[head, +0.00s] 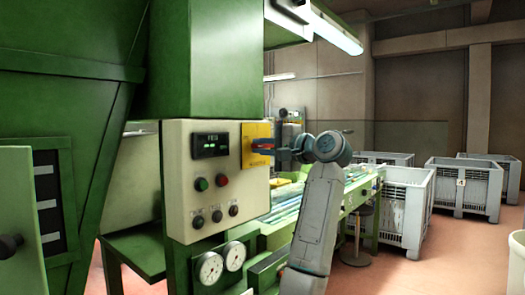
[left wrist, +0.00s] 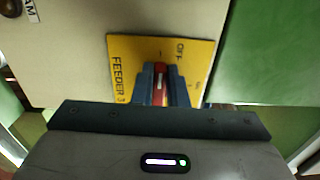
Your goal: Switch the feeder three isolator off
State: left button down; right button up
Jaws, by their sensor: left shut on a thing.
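The feeder three isolator is a yellow plate (head: 256,133) at the right side of a cream control panel, with a red handle (head: 263,147) that looks roughly level in the head view. In the left wrist view the plate (left wrist: 125,60) reads "FEEDER 3" and "OFF", and the red handle (left wrist: 160,78) stands between the blue fingers. My left gripper (head: 268,150) reaches it from the right and is shut on the handle; it also shows in the left wrist view (left wrist: 161,85). The fingers hide part of the handle and plate. My right gripper is out of view.
The control panel (head: 180,220) carries a green display (head: 210,145), push buttons and selector knobs, with gauges (head: 209,268) below. A green machine housing (head: 200,60) rises above. A conveyor (head: 300,205) runs behind my arm. Grey crates (head: 405,205) stand at the right.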

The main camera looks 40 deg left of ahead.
pick_arm(q)
jog(key=shift+f, duration=0.2)
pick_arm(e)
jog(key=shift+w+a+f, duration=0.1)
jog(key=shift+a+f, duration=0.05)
pick_arm(q)
jog(key=c, duration=1.4)
grip_release()
jog(key=shift+c, duration=0.2)
jog(key=shift+r, duration=0.1)
jog(key=d, duration=1.1)
jog(key=shift+s+b, duration=0.45)
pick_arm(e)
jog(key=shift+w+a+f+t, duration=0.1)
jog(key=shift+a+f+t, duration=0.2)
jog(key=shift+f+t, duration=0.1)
pick_arm(q)
jog(key=shift+a, duration=0.1)
